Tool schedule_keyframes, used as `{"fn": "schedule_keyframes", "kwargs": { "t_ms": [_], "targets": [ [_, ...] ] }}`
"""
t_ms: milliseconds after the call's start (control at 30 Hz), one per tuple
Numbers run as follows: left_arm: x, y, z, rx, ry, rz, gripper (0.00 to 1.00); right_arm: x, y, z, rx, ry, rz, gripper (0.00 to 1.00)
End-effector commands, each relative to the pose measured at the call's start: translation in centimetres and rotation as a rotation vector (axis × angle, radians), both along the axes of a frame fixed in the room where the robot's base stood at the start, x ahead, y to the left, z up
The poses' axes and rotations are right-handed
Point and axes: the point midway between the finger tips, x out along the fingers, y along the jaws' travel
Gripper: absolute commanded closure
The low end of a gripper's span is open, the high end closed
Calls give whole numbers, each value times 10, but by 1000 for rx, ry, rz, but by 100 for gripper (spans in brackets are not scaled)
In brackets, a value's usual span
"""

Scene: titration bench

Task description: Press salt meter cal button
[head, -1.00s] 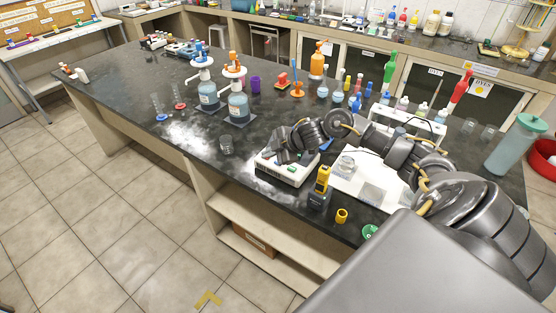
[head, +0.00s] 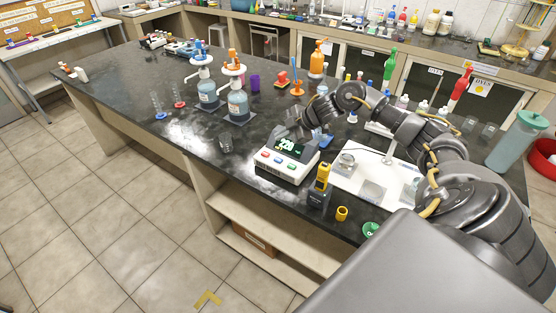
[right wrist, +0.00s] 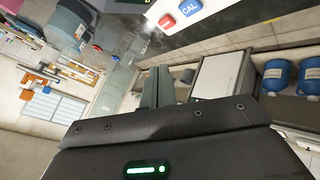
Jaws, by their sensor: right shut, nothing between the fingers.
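My right gripper (head: 297,132) is over the meter's back edge, behind the display and apart from the front buttons. Its fingers (right wrist: 157,88) are shut and empty in the right wrist view. My left gripper is in neither view.
A yellow-and-dark handheld device (head: 319,187) stands close to the meter's right front, with a yellow ring-like piece (head: 341,214) nearby. A small glass beaker (head: 225,144) is to the left. A white tray (head: 345,180) lies to the right. Bench left of the meter is mostly clear.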

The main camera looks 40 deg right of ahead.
Motion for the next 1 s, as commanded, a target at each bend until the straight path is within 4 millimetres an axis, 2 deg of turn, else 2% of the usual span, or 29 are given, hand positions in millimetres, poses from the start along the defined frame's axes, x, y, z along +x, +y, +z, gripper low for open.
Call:
{"fn": "schedule_keyframes", "kwargs": {
  "t_ms": [33,333,500,667,1000],
  "targets": [
    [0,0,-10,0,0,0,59,0,0,-11,0,0,0,100],
    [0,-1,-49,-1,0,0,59,0,0,-52,0,0,0,100],
    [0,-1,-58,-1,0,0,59,0,0,-69,1,0,-1,100],
    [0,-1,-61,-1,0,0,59,0,0,-75,1,0,-1,100],
    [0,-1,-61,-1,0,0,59,0,0,-75,1,0,-1,100]
  ]
}}
